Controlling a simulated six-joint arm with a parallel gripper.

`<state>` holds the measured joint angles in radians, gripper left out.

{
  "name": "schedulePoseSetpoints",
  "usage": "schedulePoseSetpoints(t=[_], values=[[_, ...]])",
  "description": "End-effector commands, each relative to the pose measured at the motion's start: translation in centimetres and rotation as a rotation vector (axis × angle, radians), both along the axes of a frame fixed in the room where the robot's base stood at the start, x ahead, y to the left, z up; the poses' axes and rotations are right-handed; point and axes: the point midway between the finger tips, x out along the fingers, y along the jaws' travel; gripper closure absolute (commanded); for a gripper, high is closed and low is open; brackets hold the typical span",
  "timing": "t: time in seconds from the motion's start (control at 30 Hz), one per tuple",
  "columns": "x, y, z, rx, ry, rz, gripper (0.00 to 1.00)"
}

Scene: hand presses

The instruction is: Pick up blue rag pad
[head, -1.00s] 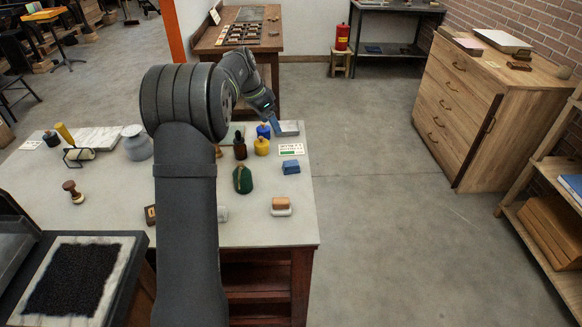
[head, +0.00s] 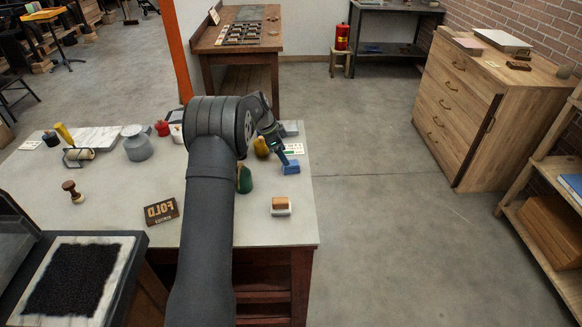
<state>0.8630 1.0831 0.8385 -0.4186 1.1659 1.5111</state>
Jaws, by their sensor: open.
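The blue rag pad (head: 291,167) is a small blue block lying near the right edge of the light grey worktable (head: 120,225). My gripper (head: 283,158) is open just above and to the left of the pad, with its fingers pointing down toward it. The fingertips overlap the pad's upper left edge in this view, and I cannot tell whether they touch it. The pad is mostly visible.
A brown-and-white block (head: 281,205) sits in front of the pad. A green container (head: 245,180) and a yellow one (head: 261,147) stand close left, partly behind my arm. A white card (head: 294,149) lies behind the pad. A FOLD plate (head: 161,212) lies left.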

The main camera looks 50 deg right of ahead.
Motion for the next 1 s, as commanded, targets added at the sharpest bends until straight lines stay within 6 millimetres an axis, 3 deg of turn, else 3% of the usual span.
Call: schedulePoseSetpoints(t=[0.27, 0.6, 0.8, 1.0], values=[[-0.6, -0.6, -1.5, 0.001, 0.001, 0.000, 0.33], [-2.2, -2.1, -5.3, 0.000, -0.001, 0.003, 0.33], [-2.2, -2.2, -5.3, -0.001, -0.002, 0.003, 0.33], [-2.2, -2.2, -5.3, 0.000, -0.002, 0.003, 0.70]])
